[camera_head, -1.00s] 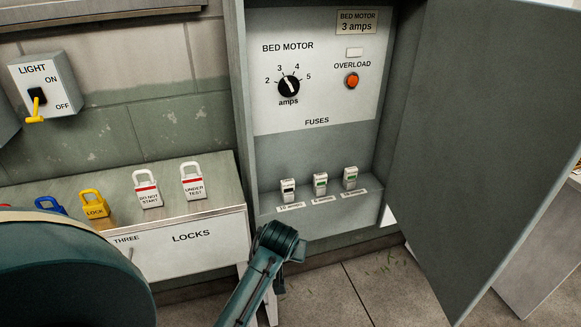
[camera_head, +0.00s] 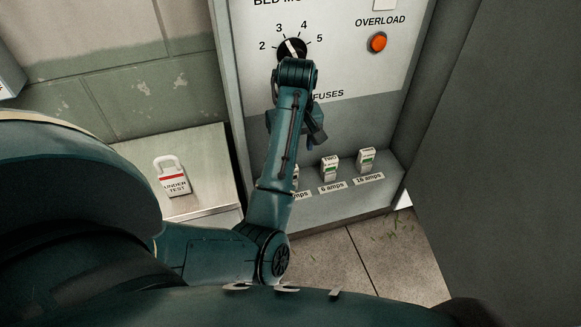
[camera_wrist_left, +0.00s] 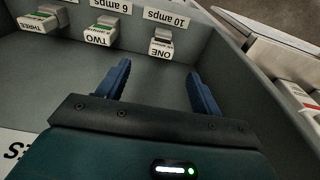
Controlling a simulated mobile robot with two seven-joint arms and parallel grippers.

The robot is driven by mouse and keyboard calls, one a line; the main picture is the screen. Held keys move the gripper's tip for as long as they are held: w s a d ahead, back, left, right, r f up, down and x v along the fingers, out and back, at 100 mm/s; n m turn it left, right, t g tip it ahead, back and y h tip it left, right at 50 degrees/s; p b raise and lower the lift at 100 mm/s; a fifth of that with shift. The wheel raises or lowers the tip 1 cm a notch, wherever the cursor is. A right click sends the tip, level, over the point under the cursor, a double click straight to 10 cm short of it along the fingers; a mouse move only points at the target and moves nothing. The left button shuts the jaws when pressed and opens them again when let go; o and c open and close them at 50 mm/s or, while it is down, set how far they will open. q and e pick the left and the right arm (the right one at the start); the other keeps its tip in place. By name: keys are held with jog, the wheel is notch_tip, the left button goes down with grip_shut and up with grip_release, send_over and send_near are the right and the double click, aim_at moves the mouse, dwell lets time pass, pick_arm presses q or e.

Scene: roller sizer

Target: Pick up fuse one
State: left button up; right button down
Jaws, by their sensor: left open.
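Fuse one (camera_wrist_left: 161,43) is a small white block with a dark band. In the head view the gripper (camera_head: 312,138) is partly hidden behind my wrist. My right gripper is not in view.
Fuse two (camera_head: 330,169) and fuse three (camera_head: 366,161), with green bands, stand beside fuse one. The dial (camera_head: 291,49) and overload button (camera_head: 377,42) are on the panel above. The open cabinet door (camera_head: 500,150) stands at the right.

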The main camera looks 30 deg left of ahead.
pick_arm(q)
jog(key=f, duration=0.6)
jog(key=shift+a+f, duration=0.25)
jog(key=shift+w+a+f, duration=0.15)
jog(key=shift+f, duration=0.8)
jog(key=shift+w+a+f, duration=0.2)
jog(key=shift+f, duration=0.8)
jog(key=shift+w+a+f, duration=0.15)
jog(key=shift+f, duration=0.8)
jog(key=shift+c, duration=0.4)
jog(key=c, duration=1)
jog(key=shift+o, duration=0.2)
jog(key=shift+r, duration=0.2)
